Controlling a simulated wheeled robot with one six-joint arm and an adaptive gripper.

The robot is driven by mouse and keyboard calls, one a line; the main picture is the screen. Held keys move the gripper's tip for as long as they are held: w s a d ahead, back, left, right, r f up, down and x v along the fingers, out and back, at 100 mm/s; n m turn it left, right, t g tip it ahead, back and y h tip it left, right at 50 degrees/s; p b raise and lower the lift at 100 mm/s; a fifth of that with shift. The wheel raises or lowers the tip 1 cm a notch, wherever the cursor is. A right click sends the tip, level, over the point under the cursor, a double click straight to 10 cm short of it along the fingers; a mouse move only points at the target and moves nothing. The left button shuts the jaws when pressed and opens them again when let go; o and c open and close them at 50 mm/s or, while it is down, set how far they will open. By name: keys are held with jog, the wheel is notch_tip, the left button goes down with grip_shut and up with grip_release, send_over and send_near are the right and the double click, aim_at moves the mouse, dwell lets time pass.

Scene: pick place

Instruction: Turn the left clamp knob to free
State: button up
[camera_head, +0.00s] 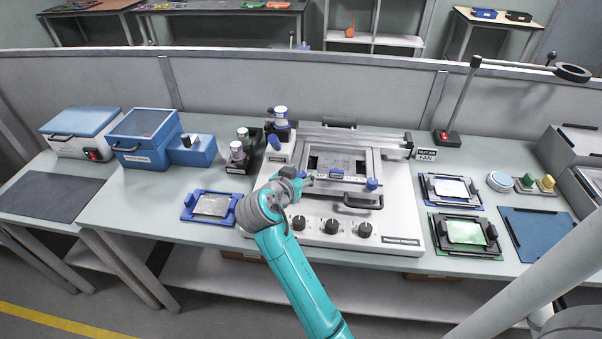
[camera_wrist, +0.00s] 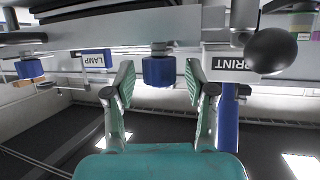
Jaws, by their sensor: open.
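The left clamp knob is a small blue cylinder (camera_wrist: 158,70), seen in the middle of the wrist view below a grey bar. My gripper (camera_wrist: 160,82) is open, with one green-padded finger on each side of the knob and visible gaps to both. In the head view my gripper (camera_head: 308,180) is at the left front of the printer's frame, and my wrist largely hides that knob. The other blue knob (camera_head: 372,184) is on the right of the frame; it also shows at the left of the wrist view (camera_wrist: 28,68). An upside-down label (camera_wrist: 94,58) reading partly "LAMP" sits between the knobs.
The white printer (camera_head: 400,210) has several black dials along its front. A black ball (camera_wrist: 274,51) is close to the right finger, beside a "PRINT" label (camera_wrist: 234,63). A blue tray (camera_head: 188,214) lies left of my arm; board holders (camera_head: 432,193) stand at right.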

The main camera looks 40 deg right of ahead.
jog(key=shift+w+d, duration=0.1)
jog(key=shift+d, duration=0.1)
grip_shut()
